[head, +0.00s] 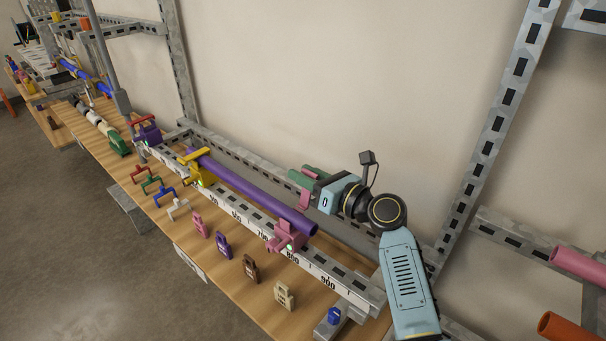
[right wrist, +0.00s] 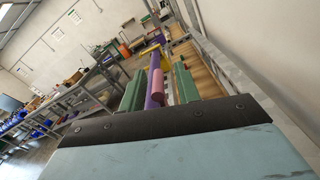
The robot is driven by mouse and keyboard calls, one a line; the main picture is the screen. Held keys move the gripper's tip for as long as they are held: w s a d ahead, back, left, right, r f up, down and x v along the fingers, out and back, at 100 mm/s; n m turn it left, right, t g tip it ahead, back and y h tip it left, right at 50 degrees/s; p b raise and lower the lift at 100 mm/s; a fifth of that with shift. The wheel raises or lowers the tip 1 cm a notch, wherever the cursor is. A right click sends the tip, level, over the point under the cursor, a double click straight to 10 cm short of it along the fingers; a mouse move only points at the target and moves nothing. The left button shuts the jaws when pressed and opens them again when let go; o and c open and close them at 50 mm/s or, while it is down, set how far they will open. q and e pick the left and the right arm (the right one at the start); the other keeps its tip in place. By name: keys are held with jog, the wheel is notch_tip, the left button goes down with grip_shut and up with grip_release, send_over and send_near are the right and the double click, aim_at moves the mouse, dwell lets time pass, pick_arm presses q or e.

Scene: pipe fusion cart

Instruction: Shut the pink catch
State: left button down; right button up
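The pink catch (head: 303,199) stands up at the near end of the purple pipe (head: 255,192), above its pink clamp base (head: 287,237) on the rail. My right gripper (head: 311,174) is at the top of the catch, with green fingers. In the right wrist view, the pink catch (right wrist: 159,88) shows as a rounded bar between the two spread fingers (right wrist: 160,88), with visible gaps at its sides. The purple pipe (right wrist: 154,66) runs away beyond it. My left gripper is not in view.
A yellow clamp (head: 196,172) holds the pipe farther along the numbered rail (head: 328,283). Several coloured handles and small blocks lie on the wooden bench (head: 215,262) in front. A wall and metal uprights (head: 493,140) stand behind my right arm.

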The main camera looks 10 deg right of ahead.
jog(key=shift+w+a, duration=0.35)
jog(key=shift+w, duration=0.05)
grip_shut()
jog(key=shift+s+a+r+n+p, duration=0.1)
jog(key=shift+s+a+n+p, duration=0.4)
jog(key=shift+n, duration=0.65)
jog(key=shift+s+a+r+n+p, duration=0.15)
jog(key=shift+s+a+n+p, duration=0.4)
jog(key=shift+n, duration=0.55)
jog(key=shift+s+a+r+n+p, duration=0.1)
jog(key=shift+s+a+n+p, duration=0.25)
jog(key=shift+a+n+p, duration=0.55)
jog(key=shift+d+n, duration=0.2)
jog(key=shift+n, duration=0.25)
